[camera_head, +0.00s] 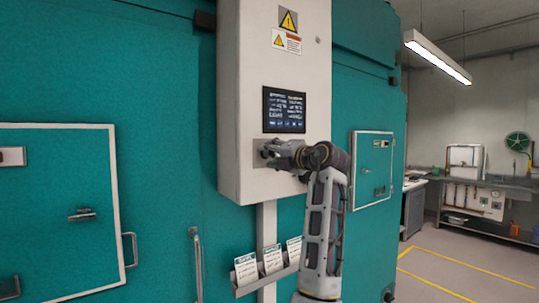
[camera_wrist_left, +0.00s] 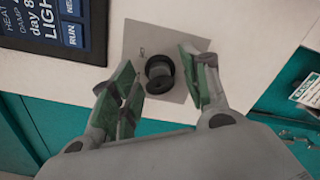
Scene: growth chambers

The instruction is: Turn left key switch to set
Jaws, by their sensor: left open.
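The key switch (camera_wrist_left: 159,75) is a dark round knob on a light grey plate (camera_wrist_left: 132,40) on the front of the white control box (camera_head: 285,95). A small mark sits beside it on the plate, too small to read. In the head view my left gripper (camera_head: 266,150) is at the box's lower front, below the display, and covers the switch. In the left wrist view this gripper (camera_wrist_left: 157,60) is open, its green-lined fingers on either side of the knob with gaps to it. My right gripper is not in view.
A dark display (camera_head: 284,109) sits above the gripper, near the left finger in the wrist view. Below the box, a rack (camera_head: 265,281) holds several cards. Teal chamber walls with a door (camera_head: 55,210) and a hatch (camera_head: 372,170) flank the box. Open floor (camera_head: 465,265) lies at right.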

